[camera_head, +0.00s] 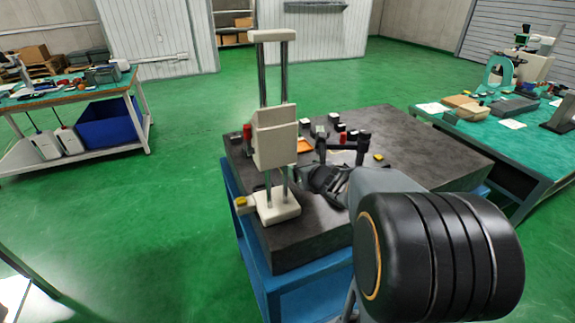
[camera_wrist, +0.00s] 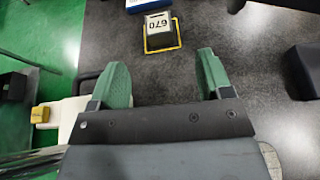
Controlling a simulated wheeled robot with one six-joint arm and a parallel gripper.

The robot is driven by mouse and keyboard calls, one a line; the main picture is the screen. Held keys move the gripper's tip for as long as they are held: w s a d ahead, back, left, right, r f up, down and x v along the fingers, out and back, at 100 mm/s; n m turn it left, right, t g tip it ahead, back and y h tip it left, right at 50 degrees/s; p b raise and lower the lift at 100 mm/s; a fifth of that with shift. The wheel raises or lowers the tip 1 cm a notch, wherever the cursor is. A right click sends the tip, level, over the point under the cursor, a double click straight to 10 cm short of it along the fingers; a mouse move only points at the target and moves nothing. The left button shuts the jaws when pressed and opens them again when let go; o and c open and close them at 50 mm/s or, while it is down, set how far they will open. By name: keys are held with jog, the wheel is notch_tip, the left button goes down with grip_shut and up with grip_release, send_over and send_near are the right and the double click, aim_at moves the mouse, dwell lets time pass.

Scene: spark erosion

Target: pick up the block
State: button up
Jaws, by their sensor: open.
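In the wrist view a small block (camera_wrist: 158,22) with a white face marked 670 stands on the dark stone top, with a yellow line around its foot. My gripper (camera_wrist: 160,66) is open and empty, its two green fingers apart. The block lies beyond the fingertips, roughly in line with the gap between them. In the head view my gripper (camera_head: 342,146) is over the stone table (camera_head: 415,145). Several small blocks show near it there, and I cannot tell which one is marked 670.
A tall beige column device (camera_head: 275,137) stands close left of my gripper. A red cylinder (camera_head: 247,132) and an orange piece (camera_head: 303,145) are on the table. In the wrist view a dark object (camera_wrist: 302,70) is at the right. The table's right part is bare.

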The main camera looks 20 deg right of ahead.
jog(key=x, duration=0.7)
jog(key=shift+w+a+f, duration=0.1)
jog(key=shift+w+f, duration=0.05)
jog(key=shift+w, duration=0.2)
jog(key=shift+p+x, duration=0.5)
jog(key=shift+x, duration=2.25)
jog(key=shift+c, duration=0.2)
jog(key=shift+r, duration=0.25)
jog(key=c, duration=1.2)
